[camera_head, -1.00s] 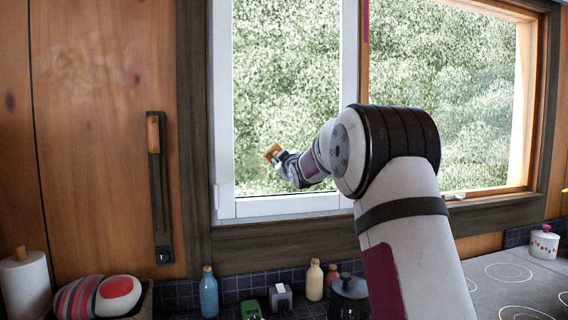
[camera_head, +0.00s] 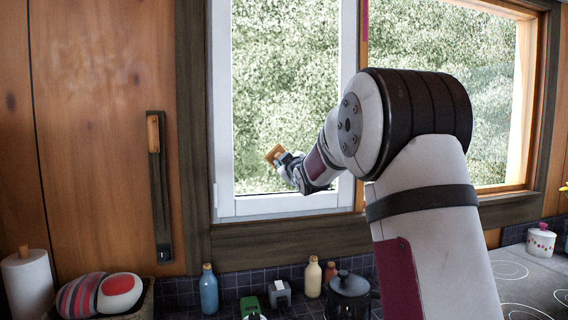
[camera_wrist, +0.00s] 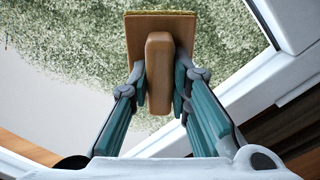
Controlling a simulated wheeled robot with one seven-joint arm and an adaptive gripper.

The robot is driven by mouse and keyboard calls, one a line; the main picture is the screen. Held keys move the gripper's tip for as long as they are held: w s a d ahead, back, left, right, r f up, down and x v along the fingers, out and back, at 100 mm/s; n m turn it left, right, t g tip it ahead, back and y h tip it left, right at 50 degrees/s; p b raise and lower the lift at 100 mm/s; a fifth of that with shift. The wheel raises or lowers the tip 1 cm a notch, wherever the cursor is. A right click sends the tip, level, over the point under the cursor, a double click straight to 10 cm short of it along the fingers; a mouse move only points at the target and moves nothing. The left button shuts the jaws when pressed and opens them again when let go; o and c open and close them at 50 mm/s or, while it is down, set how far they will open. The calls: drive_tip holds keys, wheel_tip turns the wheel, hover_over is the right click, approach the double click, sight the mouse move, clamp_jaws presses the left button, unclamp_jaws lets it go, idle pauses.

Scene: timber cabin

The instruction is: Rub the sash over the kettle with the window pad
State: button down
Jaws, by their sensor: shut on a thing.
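The window pad (camera_head: 273,153) is a tan block with a flat pad. In the wrist view the pad (camera_wrist: 160,60) is between my fingers, with its flat face toward the glass; I cannot tell whether it touches. My gripper (camera_head: 284,161) is shut on the pad's handle; its fingers (camera_wrist: 160,82) show on either side. The white-framed sash (camera_head: 226,150) fills the left half of the window, and the pad is in front of its lower middle. The dark kettle (camera_head: 348,287) stands on the counter below the sash's right corner, partly cut off by the picture's bottom edge.
Bottles (camera_head: 208,290) and small items stand along the tiled wall below the window. A basket (camera_head: 143,304) and a paper roll (camera_head: 27,283) are at left. A dark wall strip (camera_head: 160,190) hangs left of the window. A hob (camera_head: 520,280) and a white pot (camera_head: 541,242) are at right.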

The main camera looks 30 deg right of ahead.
drive_tip(key=v, duration=0.3)
drive_tip(key=shift+p, duration=0.35)
